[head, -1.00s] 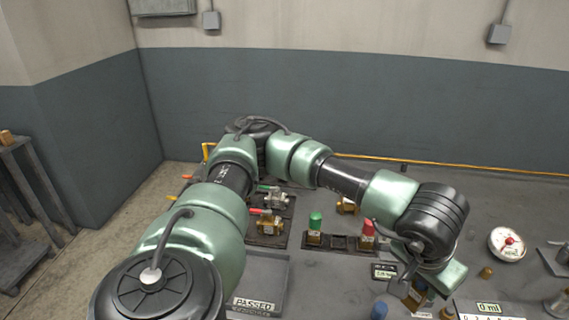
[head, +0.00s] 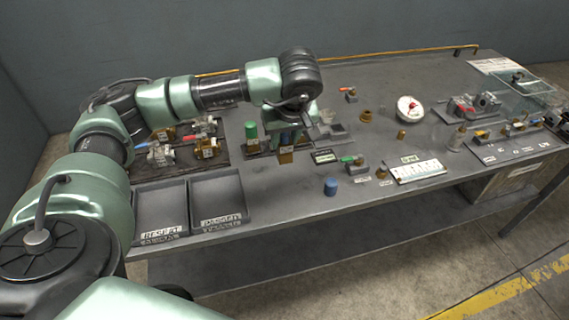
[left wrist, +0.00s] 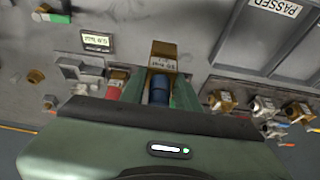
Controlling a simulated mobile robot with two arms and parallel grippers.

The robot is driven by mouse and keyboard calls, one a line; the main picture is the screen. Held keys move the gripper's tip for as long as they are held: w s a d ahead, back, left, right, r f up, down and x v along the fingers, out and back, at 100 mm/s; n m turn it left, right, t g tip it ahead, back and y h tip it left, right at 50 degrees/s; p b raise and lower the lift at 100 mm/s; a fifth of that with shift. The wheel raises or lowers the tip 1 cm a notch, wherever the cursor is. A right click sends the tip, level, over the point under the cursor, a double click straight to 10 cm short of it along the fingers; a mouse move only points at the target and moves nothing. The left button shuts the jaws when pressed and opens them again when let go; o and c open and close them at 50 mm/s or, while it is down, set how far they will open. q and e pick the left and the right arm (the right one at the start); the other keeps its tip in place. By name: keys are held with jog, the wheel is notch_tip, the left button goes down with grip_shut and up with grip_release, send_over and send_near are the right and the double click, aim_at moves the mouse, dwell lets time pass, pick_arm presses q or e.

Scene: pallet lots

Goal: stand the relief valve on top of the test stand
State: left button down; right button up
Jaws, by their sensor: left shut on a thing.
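My left gripper (head: 288,132) is shut on a relief valve (head: 286,156) with a brass body and blue cap. In the left wrist view the valve's labelled brass block (left wrist: 164,55) and blue cap (left wrist: 159,88) show between the fingers (left wrist: 160,92). Whether its lower end touches anything cannot be told. A grey stepped block (head: 331,132), also in the left wrist view (left wrist: 80,72), may be the test stand; the valve is to its left in the head view. A pressure display (head: 325,156) stands near it. My right gripper is not in view.
A green-capped valve (head: 251,131) stands left of the gripper. A red-capped valve (left wrist: 117,83) is close beside one finger. Two trays (head: 218,200) lie front left. A loose blue cap (head: 330,187) and a green-handled valve (head: 352,162) sit nearby. A round gauge (head: 409,108) stands farther right.

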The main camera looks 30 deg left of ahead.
aim_at(285, 152)
pick_arm(q)
notch_tip(285, 152, down, 4)
jog(key=shift+f+p, duration=0.25)
jog(key=shift+p, duration=0.05)
jog(key=shift+f+p, duration=0.4)
jog(key=shift+f, duration=2)
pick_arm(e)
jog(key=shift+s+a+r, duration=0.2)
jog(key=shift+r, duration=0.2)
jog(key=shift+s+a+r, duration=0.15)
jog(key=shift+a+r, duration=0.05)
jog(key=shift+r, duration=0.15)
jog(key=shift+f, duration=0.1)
pick_arm(q)
jog(key=c, duration=1.5)
grip_release()
jog(key=shift+f, duration=0.2)
jog(key=o, duration=0.5)
jog(key=shift+c, duration=0.2)
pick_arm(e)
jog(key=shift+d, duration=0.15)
pick_arm(q)
jog(key=shift+r, duration=0.2)
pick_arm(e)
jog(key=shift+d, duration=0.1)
